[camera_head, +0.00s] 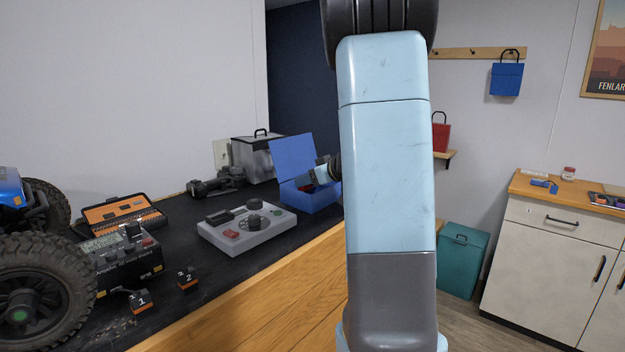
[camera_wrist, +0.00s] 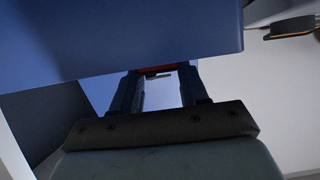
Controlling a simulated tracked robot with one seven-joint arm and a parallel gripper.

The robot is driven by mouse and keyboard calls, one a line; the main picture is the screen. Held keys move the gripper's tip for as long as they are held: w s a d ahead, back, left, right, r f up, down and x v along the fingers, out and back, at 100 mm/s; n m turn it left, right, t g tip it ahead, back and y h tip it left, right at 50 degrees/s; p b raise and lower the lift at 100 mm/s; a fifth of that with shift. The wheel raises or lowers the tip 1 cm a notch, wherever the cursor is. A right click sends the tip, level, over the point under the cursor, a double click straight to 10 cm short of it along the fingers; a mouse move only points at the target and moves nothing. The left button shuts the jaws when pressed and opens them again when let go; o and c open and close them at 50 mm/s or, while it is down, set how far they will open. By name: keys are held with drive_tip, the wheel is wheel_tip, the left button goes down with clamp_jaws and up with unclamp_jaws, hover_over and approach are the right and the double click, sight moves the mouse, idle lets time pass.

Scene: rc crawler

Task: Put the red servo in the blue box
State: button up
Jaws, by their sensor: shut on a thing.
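The blue box (camera_head: 318,201) stands on the dark bench with its lid (camera_head: 295,157) raised. My gripper (camera_head: 311,182) is at the box's opening, partly hidden behind my own arm link in the head view. In the wrist view a large blue surface fills the top, and my gripper (camera_wrist: 160,82) reaches toward it. Its two fingers are shut on the red servo (camera_wrist: 160,68), which shows only as a thin red strip between the fingertips. A small red patch also shows by the fingertips in the head view. How deep the servo sits in the box cannot be told.
A grey controller (camera_head: 246,228) with a red switch lies in front of the box. A clear case (camera_head: 254,157) and a dark tool (camera_head: 215,183) stand behind to the left. A charger (camera_head: 128,255), numbered blocks and an RC crawler (camera_head: 40,285) fill the left bench.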

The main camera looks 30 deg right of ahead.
drive_tip(key=shift+f, duration=0.55)
drive_tip(key=o, duration=1.1)
drive_tip(key=shift+c, duration=0.2)
drive_tip(key=shift+r, duration=0.1)
